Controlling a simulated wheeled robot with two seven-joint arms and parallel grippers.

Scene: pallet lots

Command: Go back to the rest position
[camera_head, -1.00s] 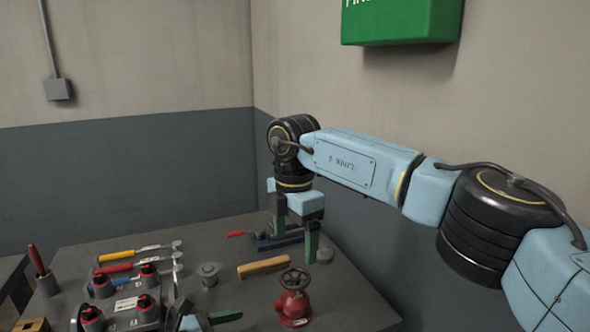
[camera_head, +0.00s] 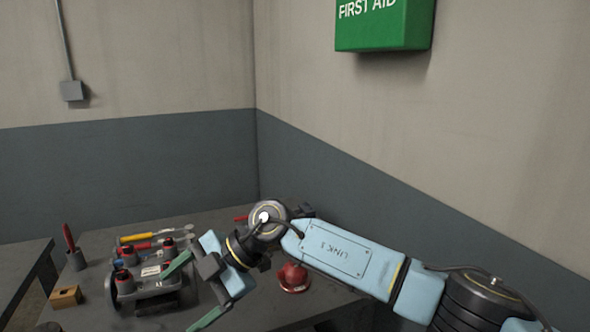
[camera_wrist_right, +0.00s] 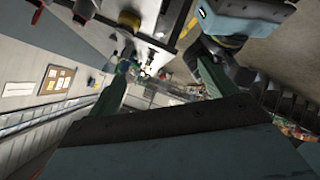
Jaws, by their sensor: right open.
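My right arm comes in from the right in the head view. Its gripper (camera_head: 193,291) points left over the table's front part, its green fingers spread wide with nothing between them. The two green fingers also show apart in the right wrist view (camera_wrist_right: 165,80), which looks out sideways over the room. My left gripper is not seen. The right forearm and wrist hide part of the dark table (camera_head: 225,236) and whatever lies behind them.
A grey fixture with red-topped posts (camera_head: 150,287) stands just left of the gripper. A green first-aid box (camera_head: 385,25) hangs on the wall.

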